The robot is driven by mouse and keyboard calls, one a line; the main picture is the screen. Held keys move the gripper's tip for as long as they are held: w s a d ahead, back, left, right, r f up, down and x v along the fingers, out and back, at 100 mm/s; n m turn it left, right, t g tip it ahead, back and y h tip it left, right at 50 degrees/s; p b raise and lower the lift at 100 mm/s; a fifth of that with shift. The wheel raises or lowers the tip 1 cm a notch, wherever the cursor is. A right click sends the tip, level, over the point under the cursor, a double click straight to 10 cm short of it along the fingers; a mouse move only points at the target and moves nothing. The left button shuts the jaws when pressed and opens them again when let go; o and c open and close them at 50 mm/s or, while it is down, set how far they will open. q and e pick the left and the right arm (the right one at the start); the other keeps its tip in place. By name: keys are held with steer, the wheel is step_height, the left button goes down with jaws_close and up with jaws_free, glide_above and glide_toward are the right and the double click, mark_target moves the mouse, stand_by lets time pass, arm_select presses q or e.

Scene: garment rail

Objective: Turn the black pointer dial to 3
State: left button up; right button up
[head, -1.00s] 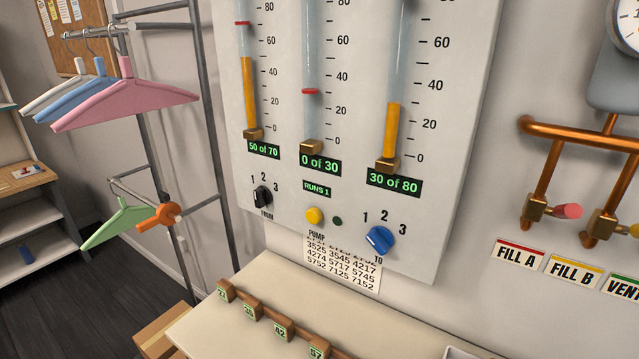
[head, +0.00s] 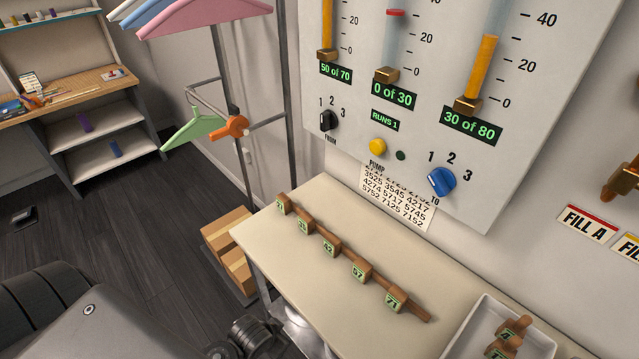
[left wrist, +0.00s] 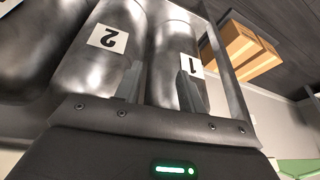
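The black pointer dial (head: 328,120), marked FROM, is on the white wall panel (head: 540,100) in the head view, with 1, 2 and 3 around its top. Its pointer is too small for me to read the setting surely. A blue dial (head: 442,181), marked TO, and a yellow PUMP button (head: 377,147) are to its right. In the left wrist view my left gripper (left wrist: 160,82) has its two fingers apart with nothing held between them. It is over metal cylinders labelled 2 (left wrist: 108,38) and 1 (left wrist: 191,66), away from the dial. My right gripper is not in view.
Below the panel is a cream table (head: 300,235) with a rail of numbered wooden blocks (head: 330,247) and a white tray (head: 470,335). A garment rail (head: 230,60) with hangers stands left of the panel. Cardboard boxes (head: 228,240) lie left of the table.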

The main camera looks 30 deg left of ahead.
arm_select(q)
step_height(320, 180, up, 14)
steer(key=w+t, duration=0.2)
steer(key=m+t+h+p, duration=0.1)
steer(key=m+t+h, duration=0.1)
steer(key=t+h, duration=0.65)
glide_toward(322, 119)
steer(key=w+d+y+p, duration=0.1)
steer(key=w, duration=0.1)
steer(key=w+d+t+p, duration=0.1)
steer(key=w+d, duration=0.1)
steer(key=w, duration=0.1)
steer(key=w+d+t+y+p, duration=0.1)
steer(key=w, duration=0.1)
steer(key=shift+w+d+f+y, duration=0.15)
steer(key=shift+w+f+y, duration=0.05)
steer(key=shift+f+y, duration=0.15)
steer(key=shift+w+d, duration=0.2)
steer(key=shift+w, duration=0.25)
jaws_close()
